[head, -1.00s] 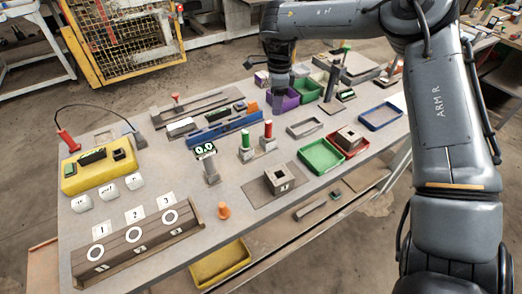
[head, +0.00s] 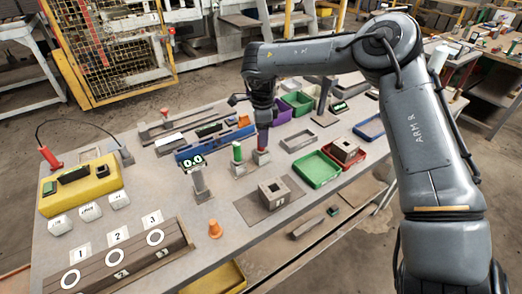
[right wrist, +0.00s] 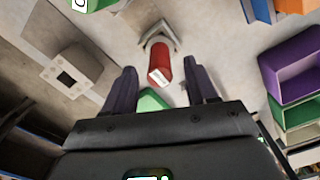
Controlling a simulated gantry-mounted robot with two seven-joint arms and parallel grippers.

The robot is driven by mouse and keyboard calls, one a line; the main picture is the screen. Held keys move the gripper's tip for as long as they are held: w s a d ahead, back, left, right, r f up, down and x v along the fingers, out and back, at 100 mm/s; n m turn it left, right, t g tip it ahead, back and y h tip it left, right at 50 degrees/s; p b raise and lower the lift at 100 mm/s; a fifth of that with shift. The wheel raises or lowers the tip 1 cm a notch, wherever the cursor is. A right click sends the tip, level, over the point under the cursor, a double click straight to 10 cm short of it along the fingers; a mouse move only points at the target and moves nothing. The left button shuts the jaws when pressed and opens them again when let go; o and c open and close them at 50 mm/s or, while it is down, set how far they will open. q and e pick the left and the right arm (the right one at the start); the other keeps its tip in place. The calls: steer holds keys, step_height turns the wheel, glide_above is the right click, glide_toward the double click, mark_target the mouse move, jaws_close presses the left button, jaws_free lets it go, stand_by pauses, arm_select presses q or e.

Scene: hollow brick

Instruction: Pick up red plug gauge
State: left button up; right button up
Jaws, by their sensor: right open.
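The red plug gauge (right wrist: 160,64) stands in a grey holder block (head: 261,156). In the right wrist view it shows between my open right gripper's two dark fingers (right wrist: 155,90), with a gap on both sides. In the head view my right gripper (head: 263,128) is directly over that holder and hides much of the red gauge. A green plug gauge (head: 237,151) stands in its own block just to the left. My left gripper is not in view.
A hollow square brick (head: 273,190) sits on a plate in front. Green (head: 317,169) and red trays lie to the right, another brick in the red one. A display post (head: 198,182) stands left of the gauges. A blue tray (head: 212,148) is behind them.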

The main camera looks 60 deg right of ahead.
step_height(320, 180, down, 4)
steer(key=shift+w+a+f+b, duration=0.1)
steer(key=shift+w+b, duration=0.05)
steer(key=shift+b, duration=0.55)
steer(key=shift+c, duration=0.3)
jaws_close()
